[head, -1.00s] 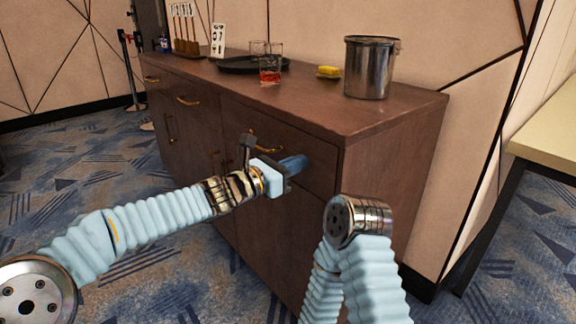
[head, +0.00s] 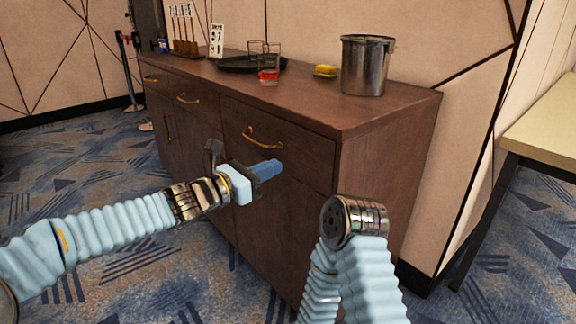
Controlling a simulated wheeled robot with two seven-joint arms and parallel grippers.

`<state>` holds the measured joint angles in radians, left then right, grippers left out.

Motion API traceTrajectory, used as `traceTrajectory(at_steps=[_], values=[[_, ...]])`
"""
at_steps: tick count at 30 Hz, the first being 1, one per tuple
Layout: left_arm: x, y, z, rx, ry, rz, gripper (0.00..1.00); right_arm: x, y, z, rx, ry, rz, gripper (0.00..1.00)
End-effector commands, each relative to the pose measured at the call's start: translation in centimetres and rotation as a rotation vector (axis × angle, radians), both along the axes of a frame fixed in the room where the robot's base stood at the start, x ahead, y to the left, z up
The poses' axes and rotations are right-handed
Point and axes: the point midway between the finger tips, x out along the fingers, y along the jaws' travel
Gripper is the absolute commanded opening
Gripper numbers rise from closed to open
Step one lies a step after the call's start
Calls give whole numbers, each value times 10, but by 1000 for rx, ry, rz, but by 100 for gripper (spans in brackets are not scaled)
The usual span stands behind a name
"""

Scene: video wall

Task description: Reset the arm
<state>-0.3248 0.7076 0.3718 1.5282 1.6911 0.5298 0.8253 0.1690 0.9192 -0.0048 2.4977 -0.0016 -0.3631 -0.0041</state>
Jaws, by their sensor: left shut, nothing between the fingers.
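My left gripper (head: 267,170) is in front of the brown wooden sideboard (head: 385,165), just below the brass handle (head: 262,137) of its near top drawer. Its blue fingers are together with nothing between them. It looks apart from the handle, which is in full view. The drawers appear closed. My right arm stands folded at the lower middle of the view, and its gripper is out of sight.
On the sideboard top are a metal bucket (head: 365,65), a yellow sponge-like item (head: 326,70), glasses (head: 269,68) by a black tray (head: 236,64), and a sign (head: 217,41). A pale table (head: 545,130) stands at right. Carpet at left is open.

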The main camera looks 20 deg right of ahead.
Motion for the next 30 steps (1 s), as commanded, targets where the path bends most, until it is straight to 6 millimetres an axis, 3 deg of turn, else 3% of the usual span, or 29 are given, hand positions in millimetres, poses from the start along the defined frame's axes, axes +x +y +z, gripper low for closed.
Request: traceTrajectory(at_steps=[6, 14, 17, 20, 23, 26, 30], values=[[-11, 44, -2, 1, -1, 2, 0, 0, -1, -6, -1, 1, -1, 43], [-16, 61, -3, 3, 1, 0, 0, 0, 0, -7, -1, 1, -1, 43], [-14, 63, -15, 39, -6, 3, 0, 0, 0, -5, 0, 0, 0, 43], [-11, 72, -57, 155, -33, 7, 0, 0, 0, -3, 0, 1, 0, 43], [-12, 93, -128, 354, -89, -7, 0, -1, 1, 2, 2, 2, 3, 43], [-22, 128, -209, 591, -169, -56, 0, -1, 3, 7, 5, 3, 5, 43], [-52, 190, -312, 903, -312, -202, 0, -2, 5, 15, 7, 4, 8, 43]])
